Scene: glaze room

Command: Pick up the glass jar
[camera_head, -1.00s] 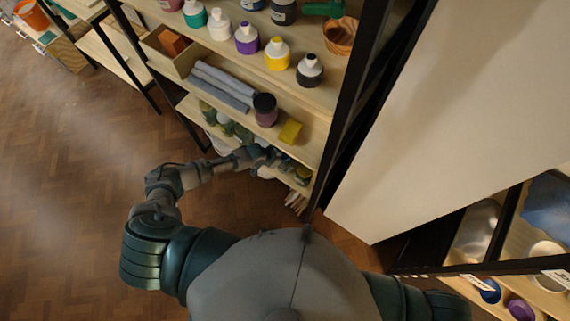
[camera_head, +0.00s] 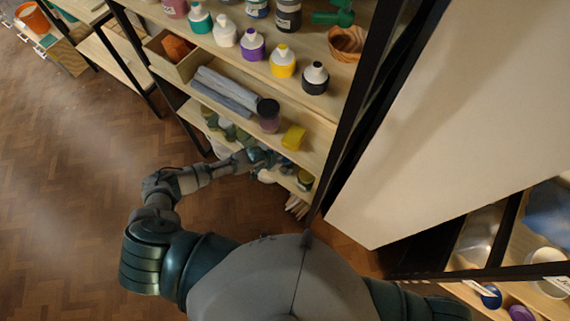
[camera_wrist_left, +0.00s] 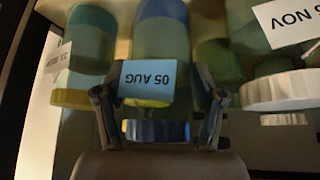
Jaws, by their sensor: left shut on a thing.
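In the left wrist view, my left gripper (camera_wrist_left: 158,92) has one finger on each side of a greenish glass jar (camera_wrist_left: 160,48) and is shut on it. The jar has a blue lid (camera_wrist_left: 157,131) and a light blue label (camera_wrist_left: 155,80) reading "05 AUG", upside down in the picture. In the head view, my left gripper (camera_head: 264,160) reaches into a low shelf, and the jar in it is hard to make out. My right gripper is not in view.
Other jars stand close on both sides: one with a yellow lid (camera_wrist_left: 72,98) and one with a white lid (camera_wrist_left: 283,90). Open floor (camera_head: 70,200) lies left.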

